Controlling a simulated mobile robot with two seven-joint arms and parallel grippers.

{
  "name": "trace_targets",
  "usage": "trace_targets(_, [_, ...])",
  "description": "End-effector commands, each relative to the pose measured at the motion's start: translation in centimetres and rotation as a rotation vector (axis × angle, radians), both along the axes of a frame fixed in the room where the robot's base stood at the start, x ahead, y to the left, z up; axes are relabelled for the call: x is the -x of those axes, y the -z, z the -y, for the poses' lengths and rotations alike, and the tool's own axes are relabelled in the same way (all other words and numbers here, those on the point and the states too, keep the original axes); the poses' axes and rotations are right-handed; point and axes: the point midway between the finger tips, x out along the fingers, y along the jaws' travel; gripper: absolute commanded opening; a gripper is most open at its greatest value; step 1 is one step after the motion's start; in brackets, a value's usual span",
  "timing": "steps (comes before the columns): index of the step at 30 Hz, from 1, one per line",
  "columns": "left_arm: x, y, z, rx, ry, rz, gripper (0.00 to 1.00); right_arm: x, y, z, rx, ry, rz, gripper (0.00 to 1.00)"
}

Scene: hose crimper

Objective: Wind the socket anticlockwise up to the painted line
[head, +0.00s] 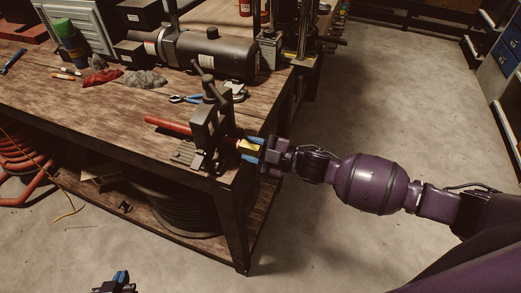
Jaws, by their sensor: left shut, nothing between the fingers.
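The brass-coloured socket (247,147) is at the right end of the dark clamp (209,130) on the bench corner. A red hose (167,125) lies through the clamp and sticks out on its left. My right gripper (252,148) reaches in from the right, its blue fingertips on either side of the socket and closed on it. The painted line cannot be made out at this size. My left gripper (122,278) is shut and empty at the bottom edge, low in front of the bench and far from the clamp; only part of it shows.
The wooden bench (100,108) holds blue-handled pliers (186,99), a red rag (102,77), a grey rag (144,79) and a dark cylindrical machine (209,53). A hose reel (187,207) sits on the shelf below. The floor (370,110) right of the bench is clear.

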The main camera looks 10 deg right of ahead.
Motion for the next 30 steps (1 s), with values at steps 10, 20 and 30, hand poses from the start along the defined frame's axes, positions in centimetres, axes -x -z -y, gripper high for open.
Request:
trace_targets(10, [-0.01,-0.02,0.00,0.000,0.000,0.001,0.00,0.03,0.03,-0.01,0.198,0.002,0.295,0.10])
trace_targets(20, [0.00,-0.01,-0.01,0.000,0.000,0.001,0.00,0.02,0.04,0.02,0.615,0.003,0.911,0.10])
trace_targets(30, [0.01,0.00,-0.01,0.000,0.000,0.000,0.00,0.04,0.08,0.02,1.006,0.001,1.486,0.10])
